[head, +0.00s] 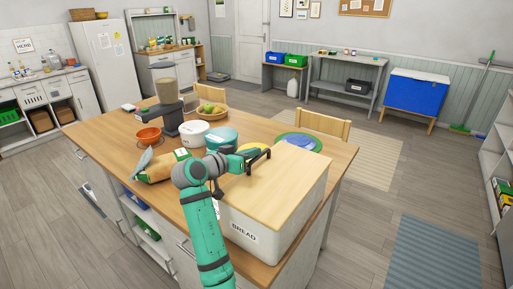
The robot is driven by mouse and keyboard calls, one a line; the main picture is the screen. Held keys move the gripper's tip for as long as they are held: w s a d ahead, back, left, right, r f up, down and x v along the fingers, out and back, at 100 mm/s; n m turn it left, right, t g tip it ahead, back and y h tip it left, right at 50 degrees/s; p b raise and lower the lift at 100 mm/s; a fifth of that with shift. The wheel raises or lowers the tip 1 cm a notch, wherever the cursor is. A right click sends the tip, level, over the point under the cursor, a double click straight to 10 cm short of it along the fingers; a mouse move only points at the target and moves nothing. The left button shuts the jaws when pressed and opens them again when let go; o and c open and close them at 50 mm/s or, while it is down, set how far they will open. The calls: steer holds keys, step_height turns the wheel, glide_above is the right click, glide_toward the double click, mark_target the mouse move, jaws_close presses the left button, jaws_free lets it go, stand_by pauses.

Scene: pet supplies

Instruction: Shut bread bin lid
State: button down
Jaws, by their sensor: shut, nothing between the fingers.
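The bread bin (262,238) is a white box marked BREAD at the near right end of the wooden-topped island. Its pale wooden lid (284,187) lies across the top, looking flat, with no clear gap along the visible front and right edges. My gripper (260,159) is shut and empty at the lid's far left part, over or against it. I cannot tell whether it touches the lid. My arm hides the bin's left end and part of the lid's left edge.
A green plate (312,142) lies behind the bin. Open floor lies to the right.

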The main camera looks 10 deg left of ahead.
steer(key=shift+a+f, duration=0.1)
steer(key=shift+f, duration=0.25)
steer(key=shift+f, duration=0.15)
steer(key=shift+w, duration=0.1)
